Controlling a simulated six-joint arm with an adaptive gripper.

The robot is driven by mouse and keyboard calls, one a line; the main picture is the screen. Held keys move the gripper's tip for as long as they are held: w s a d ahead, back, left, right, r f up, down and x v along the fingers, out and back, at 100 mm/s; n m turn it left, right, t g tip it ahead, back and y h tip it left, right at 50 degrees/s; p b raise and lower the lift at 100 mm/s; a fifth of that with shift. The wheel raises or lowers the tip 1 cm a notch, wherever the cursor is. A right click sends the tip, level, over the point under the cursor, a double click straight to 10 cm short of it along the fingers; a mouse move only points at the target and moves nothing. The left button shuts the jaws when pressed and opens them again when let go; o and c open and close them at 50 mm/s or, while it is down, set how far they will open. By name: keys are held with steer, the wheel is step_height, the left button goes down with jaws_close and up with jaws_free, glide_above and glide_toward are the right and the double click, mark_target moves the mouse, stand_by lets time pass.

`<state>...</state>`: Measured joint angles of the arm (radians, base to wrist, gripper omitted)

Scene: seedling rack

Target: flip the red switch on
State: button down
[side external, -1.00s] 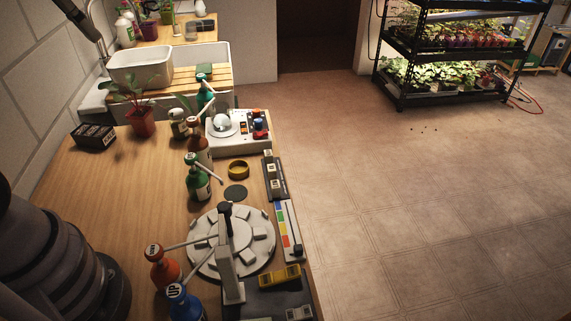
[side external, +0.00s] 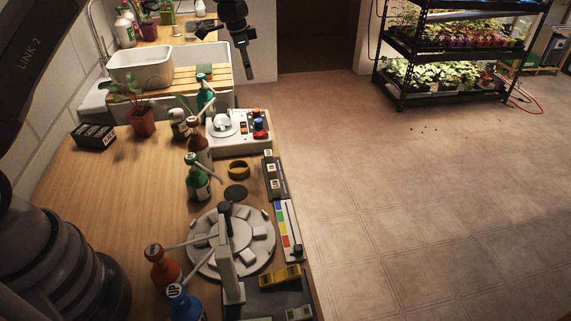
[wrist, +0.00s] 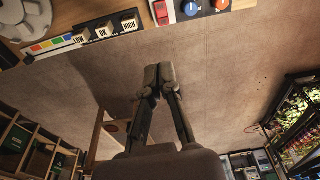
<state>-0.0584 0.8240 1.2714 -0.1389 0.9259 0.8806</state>
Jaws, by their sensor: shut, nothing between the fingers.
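The red switch (side external: 260,135) is on the near right corner of a white control box (side external: 225,149) at the right edge of the bench. The red switch (wrist: 161,12) also shows at the top of the wrist view, beside two knobs. I cannot tell its on or off position. My gripper (side external: 246,75) is raised above the bench, higher in the picture than the box and apart from it. In the wrist view my gripper (wrist: 158,76) has its fingertips together, empty, over the floor, with the switch beyond the tips.
An orange knob (wrist: 190,8) and a blue knob (wrist: 222,4) sit beside the switch. Several pump bottles, including a green one (side external: 198,184), stand left of the box. A block strip (side external: 274,176) and round grey device (side external: 205,258) lie nearer. Open floor lies right.

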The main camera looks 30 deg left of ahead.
mark_target(265, 132)
steer(key=f, duration=0.1)
steer(key=w+f, duration=0.1)
steer(key=f, duration=0.1)
steer(key=shift+w, duration=0.15)
steer(key=shift+f, duration=0.15)
steer(key=f, duration=0.4)
steer(key=w+d+f, duration=0.1)
steer(key=f, duration=0.8)
steer(key=shift+w+d+f, duration=0.2)
steer(key=shift+f, duration=0.15)
steer(key=shift+f, duration=0.1)
steer(key=shift+w+d+f, duration=0.15)
steer(key=shift+f, duration=0.05)
